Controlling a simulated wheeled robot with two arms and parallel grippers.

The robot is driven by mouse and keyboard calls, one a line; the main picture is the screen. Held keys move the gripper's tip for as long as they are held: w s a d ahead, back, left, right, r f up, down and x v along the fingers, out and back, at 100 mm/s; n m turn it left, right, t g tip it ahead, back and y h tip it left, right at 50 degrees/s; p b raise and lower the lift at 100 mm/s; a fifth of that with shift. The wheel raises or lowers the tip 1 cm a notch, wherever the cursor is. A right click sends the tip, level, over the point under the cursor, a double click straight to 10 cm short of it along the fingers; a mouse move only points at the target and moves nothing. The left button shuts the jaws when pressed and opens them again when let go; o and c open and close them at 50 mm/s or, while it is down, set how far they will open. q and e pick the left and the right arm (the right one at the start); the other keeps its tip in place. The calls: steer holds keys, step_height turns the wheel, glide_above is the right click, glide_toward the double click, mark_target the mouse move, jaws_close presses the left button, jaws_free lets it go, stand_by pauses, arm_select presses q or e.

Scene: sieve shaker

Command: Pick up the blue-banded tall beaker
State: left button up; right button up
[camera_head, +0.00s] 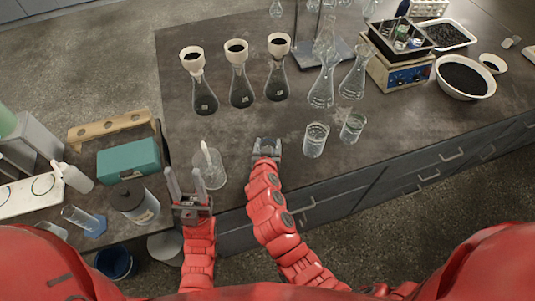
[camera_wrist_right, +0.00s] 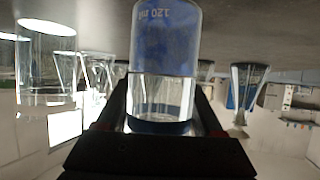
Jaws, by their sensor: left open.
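In the right wrist view, which looks upside down, a clear cylindrical beaker with a broad blue band (camera_wrist_right: 165,40) and a 120 mark is between the fingers of my right gripper (camera_wrist_right: 163,110). Whether the fingers press on it cannot be made out. In the head view my right gripper (camera_head: 266,148) is at the table's front edge, and I cannot make out the banded beaker there. My left gripper (camera_head: 185,183) is open and empty, fingers pointing up the picture, just left of a glass beaker (camera_head: 213,177) with a white rod.
Two clear glasses (camera_head: 315,141) (camera_head: 352,127) stand right of my right gripper. Several flasks stand behind, including one with a funnel (camera_head: 240,90). A teal box (camera_head: 129,160) and a dark jar (camera_head: 134,203) are at left. The table's right front is bare.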

mark_target(268, 139)
jaws_close()
steer(key=shift+r, duration=0.1)
steer(key=shift+r+b, duration=0.85)
steer(key=shift+r, duration=0.7)
steer(key=shift+s+d+r+b, duration=0.9)
steer(key=shift+s+d, duration=0.55)
steer(key=shift+s, duration=6.1)
steer(key=r+p, duration=0.5)
steer(key=shift+s+d, duration=0.1)
steer(key=shift+s, duration=0.2)
